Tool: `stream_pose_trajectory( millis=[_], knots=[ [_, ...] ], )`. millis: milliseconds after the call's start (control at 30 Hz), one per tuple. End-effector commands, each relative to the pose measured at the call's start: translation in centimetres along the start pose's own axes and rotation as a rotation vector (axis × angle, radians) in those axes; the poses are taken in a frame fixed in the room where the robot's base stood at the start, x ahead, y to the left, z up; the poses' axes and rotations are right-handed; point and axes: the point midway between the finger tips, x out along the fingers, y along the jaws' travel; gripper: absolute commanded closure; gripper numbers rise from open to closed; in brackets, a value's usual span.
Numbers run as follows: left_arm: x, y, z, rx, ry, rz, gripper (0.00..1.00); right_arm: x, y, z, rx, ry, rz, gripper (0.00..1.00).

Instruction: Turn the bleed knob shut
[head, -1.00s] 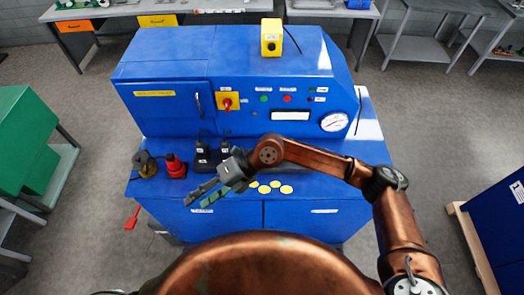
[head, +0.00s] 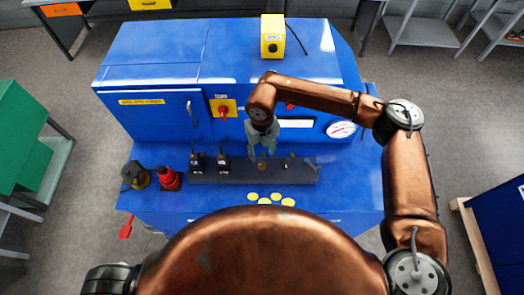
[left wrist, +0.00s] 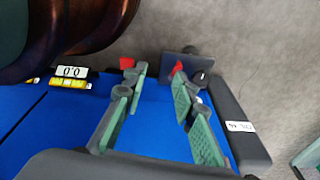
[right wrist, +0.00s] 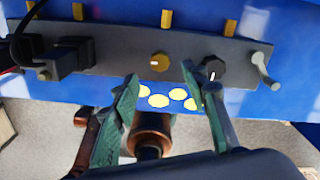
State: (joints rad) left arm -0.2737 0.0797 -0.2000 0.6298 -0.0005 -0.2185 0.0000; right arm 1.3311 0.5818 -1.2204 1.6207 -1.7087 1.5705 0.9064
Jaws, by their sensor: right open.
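A dark grey bar (head: 235,172) lies on the blue bench. In the right wrist view it carries a small round brass knob (right wrist: 160,62) and, right of it, a black knob (right wrist: 212,70) with a white mark. I see no legible label saying which is the bleed knob. The brass knob also shows in the head view (head: 262,165).
Two black blocks (head: 210,162) stand at the bar's left, and a metal lever (right wrist: 264,72) at its right end. A red fitting (head: 169,179) stands further left. The blue cabinet (head: 160,125) rises behind. Yellow discs (head: 264,201) mark the clear bench front.

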Motion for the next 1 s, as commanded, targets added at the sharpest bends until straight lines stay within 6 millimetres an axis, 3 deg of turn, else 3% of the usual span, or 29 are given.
stream_pose_trajectory(
  millis=[300, 433, 567, 800, 900, 1000],
  knots=[
    [-2.2, 0.4, 4.1, -0.011, -0.053, 0.004, 0.74, 4.0, 0.2, 0.0, -0.003, 0.004, 0.001, 0.59],
    [-3.0, 0.5, 5.1, -0.013, -0.065, 0.004, 0.74, 5.9, 0.2, 0.0, -0.002, 0.002, 0.001, 0.59],
    [-3.2, 0.4, 4.5, -0.012, -0.058, 0.004, 0.74, 7.1, 0.1, 0.0, -0.002, 0.002, 0.001, 0.59],
    [-3.1, 0.1, 1.2, -0.005, -0.017, 0.002, 0.74, 7.7, 0.0, 0.0, -0.001, 0.0, 0.001, 0.59],
    [-3.0, 0.1, 1.1, -0.005, -0.015, 0.002, 0.74, 7.7, 0.0, 0.0, -0.001, 0.0, 0.001, 0.59],
    [-3.0, 0.1, 1.5, -0.005, -0.021, 0.002, 0.74, 7.6, 0.0, 0.0, 0.0, 0.0, 0.001, 0.66]
  ],
)
